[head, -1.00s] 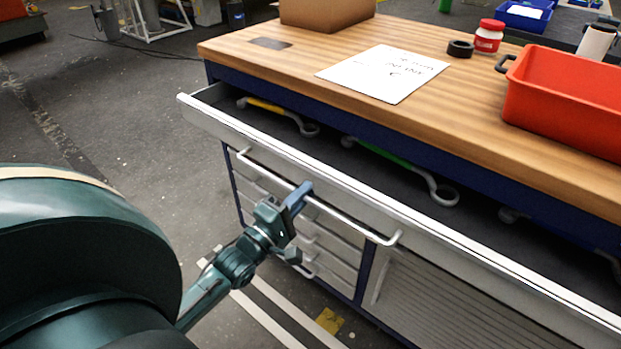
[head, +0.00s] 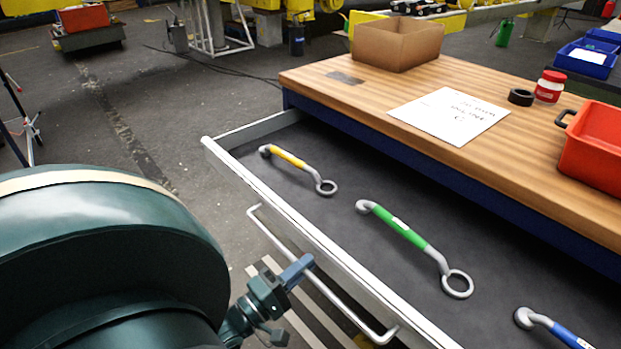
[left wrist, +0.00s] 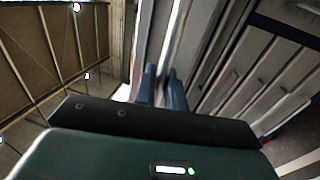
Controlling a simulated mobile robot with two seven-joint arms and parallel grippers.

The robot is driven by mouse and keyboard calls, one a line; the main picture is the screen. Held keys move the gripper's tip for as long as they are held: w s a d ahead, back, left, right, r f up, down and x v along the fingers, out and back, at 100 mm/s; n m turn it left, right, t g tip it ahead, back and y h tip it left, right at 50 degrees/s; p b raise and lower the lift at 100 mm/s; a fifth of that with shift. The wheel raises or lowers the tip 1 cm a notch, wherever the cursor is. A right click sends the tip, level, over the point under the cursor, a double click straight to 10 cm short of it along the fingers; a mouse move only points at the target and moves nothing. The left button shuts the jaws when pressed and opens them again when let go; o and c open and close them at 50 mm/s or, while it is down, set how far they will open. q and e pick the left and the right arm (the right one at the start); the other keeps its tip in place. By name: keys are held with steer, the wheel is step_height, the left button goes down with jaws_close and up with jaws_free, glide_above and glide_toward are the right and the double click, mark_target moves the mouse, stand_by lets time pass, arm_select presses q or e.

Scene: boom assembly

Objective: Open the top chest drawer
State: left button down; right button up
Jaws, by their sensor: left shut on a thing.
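The top chest drawer (head: 290,217) is pulled well out from under the wooden worktop. Its dark floor shows a wrench with a yellow grip (head: 290,159), one with a green grip (head: 408,234) and part of one with a blue grip (head: 563,333). The long silver bar handle (head: 335,297) runs along the drawer front. My left gripper (head: 300,268) is shut on this handle. In the left wrist view its two blue fingers (left wrist: 160,88) are close together at a pale bar. My right gripper is not in view.
On the wooden worktop (head: 360,95) are a cardboard box (head: 397,43), a paper sheet (head: 449,115), black tape (head: 521,97), a red-lidded jar (head: 549,86) and a red bin (head: 597,150). The floor left of the drawer is open.

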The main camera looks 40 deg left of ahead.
arm_select(q)
steer(key=shift+s, duration=0.15)
steer(key=c, duration=1.6)
jaws_free()
steer(key=shift+o, duration=0.2)
steer(key=shift+s, duration=0.1)
steer(key=b+v, duration=0.1)
steer(key=v, duration=1.2)
steer(key=shift+b, duration=0.35)
steer(key=shift+a, duration=0.1)
